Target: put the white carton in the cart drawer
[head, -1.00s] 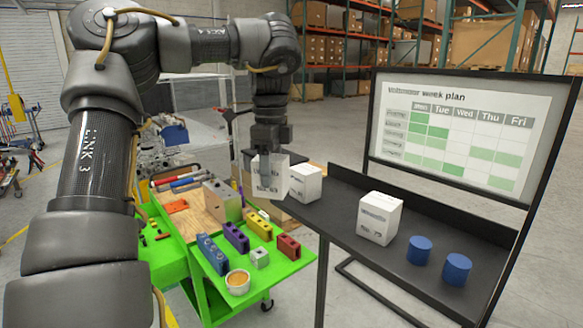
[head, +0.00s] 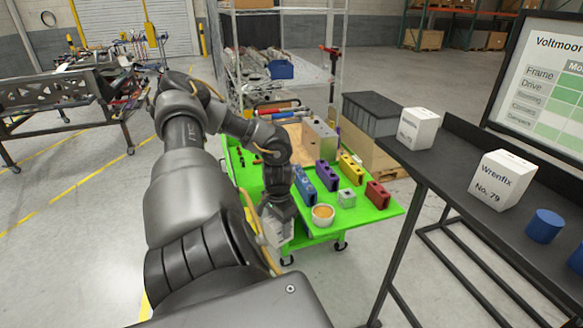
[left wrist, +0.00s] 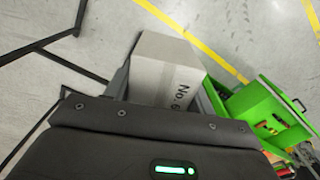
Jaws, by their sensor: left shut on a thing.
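My left gripper (head: 279,222) is shut on a white carton (head: 277,238) beside the near left part of the green cart, in the head view. My arm and gripper hide part of this carton. In the left wrist view the carton (left wrist: 166,68) sits between the fingers, with "No." printing on its side. The green cart (head: 368,214) stands on wheels, with items on its top. A green drawer-like part (left wrist: 262,104) with small items inside shows to the right of the carton in the left wrist view. My right gripper is not in view.
A dark side table (head: 462,185) at the right bears two other white cartons (head: 418,128) (head: 500,180) and blue cylinders (head: 545,226). On the cart top are coloured blocks (head: 327,175), a grey block and an orange-filled bowl (head: 323,214). Open floor lies left of the cart.

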